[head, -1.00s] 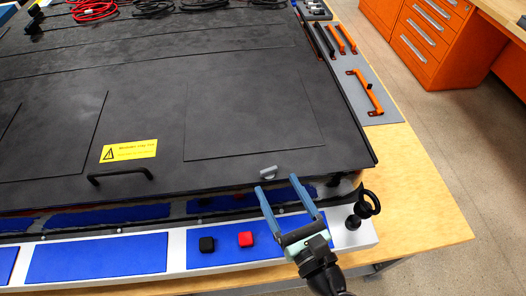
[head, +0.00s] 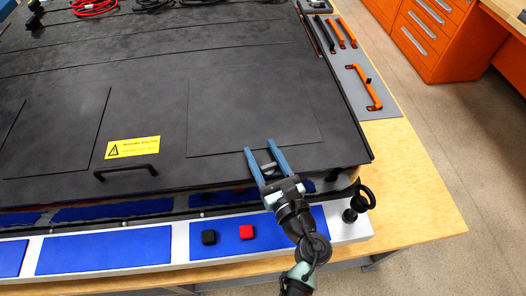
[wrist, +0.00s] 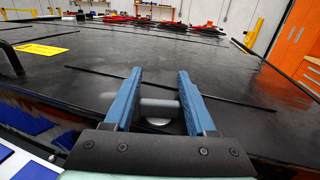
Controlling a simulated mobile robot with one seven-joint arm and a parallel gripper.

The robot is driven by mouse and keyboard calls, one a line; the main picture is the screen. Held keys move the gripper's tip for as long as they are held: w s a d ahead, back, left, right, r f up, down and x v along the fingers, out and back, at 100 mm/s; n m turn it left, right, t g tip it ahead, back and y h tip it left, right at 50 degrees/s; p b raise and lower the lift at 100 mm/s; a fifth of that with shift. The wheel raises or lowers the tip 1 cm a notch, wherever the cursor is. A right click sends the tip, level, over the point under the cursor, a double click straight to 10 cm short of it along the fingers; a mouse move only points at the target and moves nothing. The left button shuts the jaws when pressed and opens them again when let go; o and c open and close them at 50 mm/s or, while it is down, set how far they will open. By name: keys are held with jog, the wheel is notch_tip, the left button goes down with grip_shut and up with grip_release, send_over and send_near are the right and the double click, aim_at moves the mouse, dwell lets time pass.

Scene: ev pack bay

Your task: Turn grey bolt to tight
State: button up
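The grey bolt (head: 267,166) has a bar-shaped head and stands on the black pack lid (head: 245,110) near its front right edge. In the wrist view the bolt's bar (wrist: 159,105) lies crosswise above a round light base. My gripper (head: 261,147) is over the lid with its two blue fingers spread, one on each side of the bolt. In the wrist view the gripper (wrist: 159,80) has the bar spanning most of the gap between the fingers. I cannot tell whether the bar's ends touch them.
A black lid handle (head: 127,169) and yellow warning label (head: 132,147) lie left. Red (head: 246,232) and black (head: 209,237) blocks sit on the front ledge, with a black ring-topped piece (head: 360,198) at its right end. Orange handles (head: 366,88) lie on a grey mat.

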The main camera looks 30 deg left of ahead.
grip_shut()
jog(key=shift+w+d+m+t+h, duration=0.15)
jog(key=shift+m+t+h, duration=0.65)
jog(key=shift+h, duration=0.1)
jog(key=shift+w+d+m+t+h, duration=0.1)
jog(key=shift+d+m+t+h, duration=0.05)
jog(key=shift+m+t+h, duration=0.65)
jog(key=shift+o, duration=2.1)
grip_release()
jog(key=shift+d+b, duration=0.1)
jog(key=shift+b, duration=0.2)
